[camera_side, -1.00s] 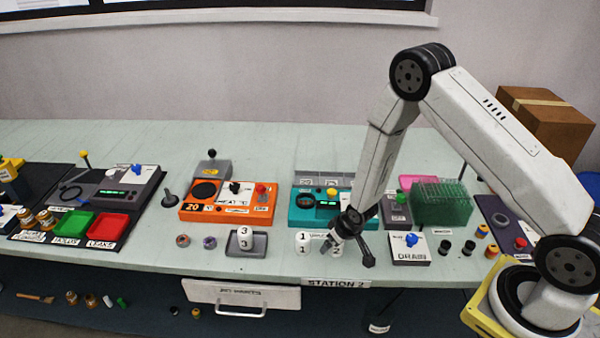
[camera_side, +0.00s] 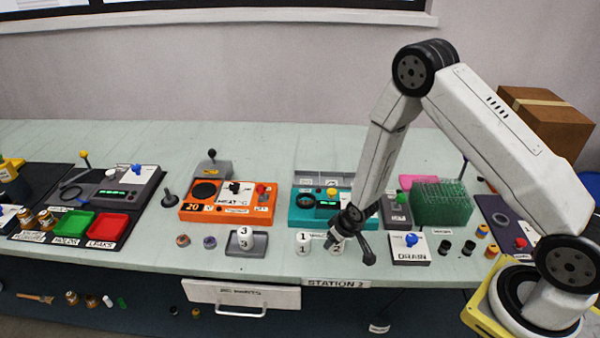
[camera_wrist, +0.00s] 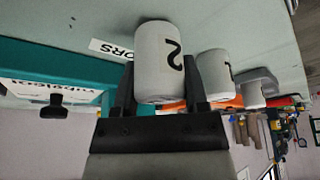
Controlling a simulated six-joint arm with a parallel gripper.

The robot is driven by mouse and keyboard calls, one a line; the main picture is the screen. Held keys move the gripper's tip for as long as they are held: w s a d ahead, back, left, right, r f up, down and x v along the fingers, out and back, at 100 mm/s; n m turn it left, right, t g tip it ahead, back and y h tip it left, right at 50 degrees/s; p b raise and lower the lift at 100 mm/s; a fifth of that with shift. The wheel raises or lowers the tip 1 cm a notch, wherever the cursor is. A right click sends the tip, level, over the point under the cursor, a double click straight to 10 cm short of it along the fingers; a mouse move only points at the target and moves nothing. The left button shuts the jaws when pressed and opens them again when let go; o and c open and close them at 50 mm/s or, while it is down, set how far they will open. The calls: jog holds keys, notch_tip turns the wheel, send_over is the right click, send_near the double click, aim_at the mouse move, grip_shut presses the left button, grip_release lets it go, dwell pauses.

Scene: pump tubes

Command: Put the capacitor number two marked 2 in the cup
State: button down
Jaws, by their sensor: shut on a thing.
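The white capacitor marked 2 (camera_wrist: 160,62) sits between the two dark fingers of my gripper (camera_wrist: 159,85) in the wrist view. My gripper is shut on it. In the side view my gripper (camera_side: 350,246) is low over the front of the table, and the capacitor (camera_side: 337,243) is partly hidden by the fingers. I cannot tell there whether it touches the table. A dark round ring (camera_side: 306,200) on the teal device lies behind and left of my gripper; I cannot tell if it is the cup.
The capacitor marked 1 (camera_side: 303,244) stands close left of my gripper. The capacitor marked 3 (camera_side: 245,238) stands on a grey tray (camera_side: 262,245) farther left. The teal device (camera_side: 345,214) is just behind. The white DRAIN box (camera_side: 408,255) is to the right.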

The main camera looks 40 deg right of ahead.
jog(key=shift+r, duration=4.6)
jog(key=shift+w, duration=0.1)
jog(key=shift+w+d+r, duration=0.35)
jog(key=shift+d+r, duration=0.15)
jog(key=shift+r, duration=0.15)
notch_tip(320, 180, up, 6)
jog(key=w+d, duration=0.2)
jog(key=shift+w+d+f, duration=0.2)
jog(key=shift+w+f, duration=0.05)
jog(key=shift+w, duration=0.1)
